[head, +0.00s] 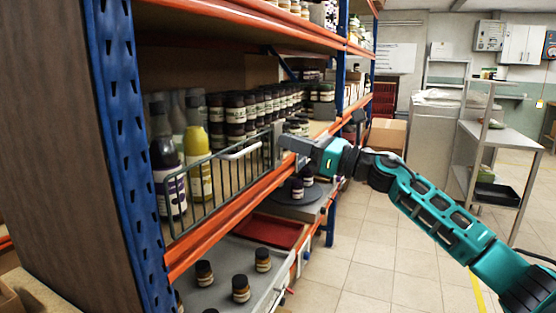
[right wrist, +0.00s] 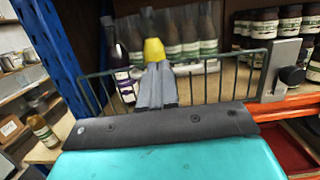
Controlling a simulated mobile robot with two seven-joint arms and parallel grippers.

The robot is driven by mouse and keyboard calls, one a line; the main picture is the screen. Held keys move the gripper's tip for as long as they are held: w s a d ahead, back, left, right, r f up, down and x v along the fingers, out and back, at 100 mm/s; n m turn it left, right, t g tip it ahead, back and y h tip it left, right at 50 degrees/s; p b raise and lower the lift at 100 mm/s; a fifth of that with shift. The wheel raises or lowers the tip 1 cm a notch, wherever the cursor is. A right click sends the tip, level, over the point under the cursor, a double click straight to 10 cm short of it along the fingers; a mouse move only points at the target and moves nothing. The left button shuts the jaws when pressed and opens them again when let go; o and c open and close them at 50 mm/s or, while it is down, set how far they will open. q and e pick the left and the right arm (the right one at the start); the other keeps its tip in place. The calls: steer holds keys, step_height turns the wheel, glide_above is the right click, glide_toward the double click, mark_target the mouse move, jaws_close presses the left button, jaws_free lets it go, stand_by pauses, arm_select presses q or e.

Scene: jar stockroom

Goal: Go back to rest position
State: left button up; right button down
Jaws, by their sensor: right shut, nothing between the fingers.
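My right arm, teal and black, comes in from the right in the head view. Its gripper (head: 292,145) is level with the shelf front, close to the wire guard (head: 212,185). The right wrist view shows its grey fingers (right wrist: 157,84) shut together with nothing between them. They point at the guard (right wrist: 221,88) and the bottles behind it; I cannot tell whether they touch the guard. My left gripper is not in view.
Behind the guard stand a yellow bottle (head: 197,148), a dark bottle (head: 165,165) and rows of dark jars (head: 236,112). A round dark turntable (head: 297,194) with jars sits below my gripper. Blue uprights (head: 128,130) and orange beams frame the rack. Tiled floor (head: 375,262) is open at right.

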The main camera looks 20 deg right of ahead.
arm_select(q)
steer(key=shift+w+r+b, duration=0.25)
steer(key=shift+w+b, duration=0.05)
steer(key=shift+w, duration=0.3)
arm_select(e)
steer(key=s+d+r, duration=0.3)
steer(key=shift+s+r, duration=0.2)
steer(key=shift+s, duration=0.1)
